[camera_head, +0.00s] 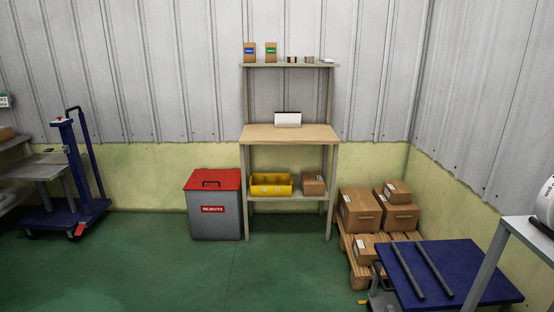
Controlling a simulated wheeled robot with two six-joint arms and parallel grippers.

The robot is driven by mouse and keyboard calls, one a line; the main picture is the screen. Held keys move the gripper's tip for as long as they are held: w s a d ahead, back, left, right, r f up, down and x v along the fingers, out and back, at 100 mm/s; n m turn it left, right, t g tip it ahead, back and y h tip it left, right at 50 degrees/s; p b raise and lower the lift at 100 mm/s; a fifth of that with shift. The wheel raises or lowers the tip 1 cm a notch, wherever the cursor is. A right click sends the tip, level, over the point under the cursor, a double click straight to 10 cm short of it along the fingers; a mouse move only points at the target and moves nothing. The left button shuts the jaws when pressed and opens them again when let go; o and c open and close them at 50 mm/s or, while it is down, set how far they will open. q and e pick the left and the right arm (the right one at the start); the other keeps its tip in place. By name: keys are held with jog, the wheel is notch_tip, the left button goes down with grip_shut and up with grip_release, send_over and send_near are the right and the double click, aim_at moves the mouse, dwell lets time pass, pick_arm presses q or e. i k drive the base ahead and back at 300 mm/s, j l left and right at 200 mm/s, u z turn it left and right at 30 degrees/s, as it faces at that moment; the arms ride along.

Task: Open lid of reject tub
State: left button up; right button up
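The reject tub (213,224) is a grey bin standing on the floor left of the wooden shelf unit, with a red "REJECTS" label on its front.
The shelf unit (288,134) stands close to the tub's right side, with a yellow bin (271,190) on its lower shelf. A blue lift cart (72,190) stands at left. Boxes on a pallet (345,240) and a blue table (455,274) are at right. The green floor in front is clear.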

aim_at(202, 179)
jog(key=i+u, duration=0.1)
jog(key=i, duration=0.75)
jog(key=i+u, duration=0.1)
jog(key=i, duration=0.7)
jog(key=i+u, duration=0.15)
jog(key=i, duration=0.7)
jog(key=i+l+u, duration=0.1)
jog(key=i, duration=0.75)
jog(key=l, duration=0.1)
